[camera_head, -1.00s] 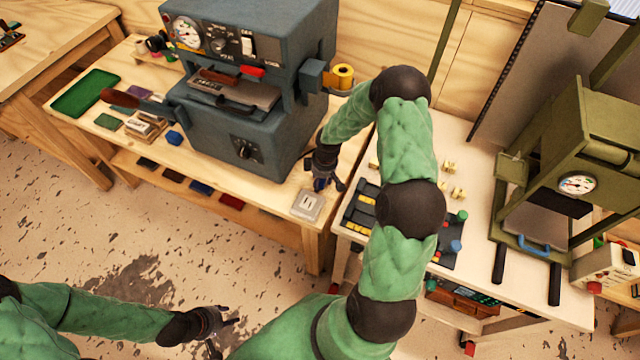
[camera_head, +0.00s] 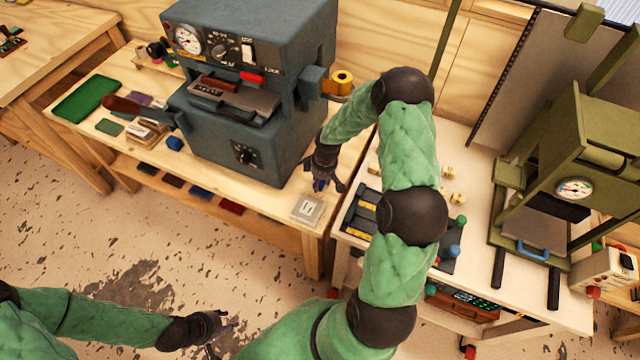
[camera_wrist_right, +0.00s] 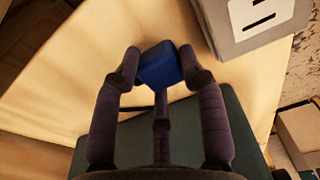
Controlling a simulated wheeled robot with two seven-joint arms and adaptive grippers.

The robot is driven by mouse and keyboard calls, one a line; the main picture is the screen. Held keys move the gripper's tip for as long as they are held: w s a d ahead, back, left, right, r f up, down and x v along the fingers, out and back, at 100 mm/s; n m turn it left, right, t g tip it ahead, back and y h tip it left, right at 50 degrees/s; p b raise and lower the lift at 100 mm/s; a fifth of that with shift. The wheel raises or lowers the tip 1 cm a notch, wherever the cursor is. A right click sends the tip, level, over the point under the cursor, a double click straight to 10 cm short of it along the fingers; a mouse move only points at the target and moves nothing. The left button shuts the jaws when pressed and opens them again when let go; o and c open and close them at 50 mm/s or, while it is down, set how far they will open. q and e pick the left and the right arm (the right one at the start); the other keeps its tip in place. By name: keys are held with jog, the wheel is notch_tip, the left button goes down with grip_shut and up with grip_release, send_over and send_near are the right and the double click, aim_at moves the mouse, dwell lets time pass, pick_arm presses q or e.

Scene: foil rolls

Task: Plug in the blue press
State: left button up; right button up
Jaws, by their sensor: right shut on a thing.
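The blue press (camera_head: 245,110) is a large blue-grey machine with a dial and knobs, standing on the wooden bench. My right gripper (camera_head: 321,186) is over the bench's right end, beside the press. It is shut on a blue plug, which shows between the fingertips in the right wrist view (camera_wrist_right: 160,66). The plug's prongs cannot be made out. A light grey socket box (camera_head: 306,210) with dark slots lies just in front of the plug, apart from it; it also shows in the right wrist view (camera_wrist_right: 248,28). My left gripper (camera_head: 224,338) is low at the bottom, its fingers apart and empty.
A yellow spool (camera_head: 342,80) sits on the press's right side. A second bench (camera_head: 410,150) on the right holds an olive press (camera_head: 570,165) and a dark tray with yellow pieces. A green tray (camera_head: 86,97) and small blocks lie left of the blue press.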

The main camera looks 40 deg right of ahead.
notch_tip(320, 180, up, 8)
jog(key=shift+f+p, duration=0.1)
jog(key=shift+p, duration=0.7)
jog(key=shift+s+a+b, duration=0.15)
jog(key=shift+a+b, duration=0.2)
jog(key=shift+a, duration=0.15)
jog(key=s+a+g+b, duration=0.1)
jog(key=s+a+b, duration=0.3)
jog(key=a, duration=0.3)
jog(key=shift+a+h, duration=0.25)
jog(key=shift+h, duration=0.05)
jog(key=shift+f+b, duration=0.1)
jog(key=shift+b, duration=0.2)
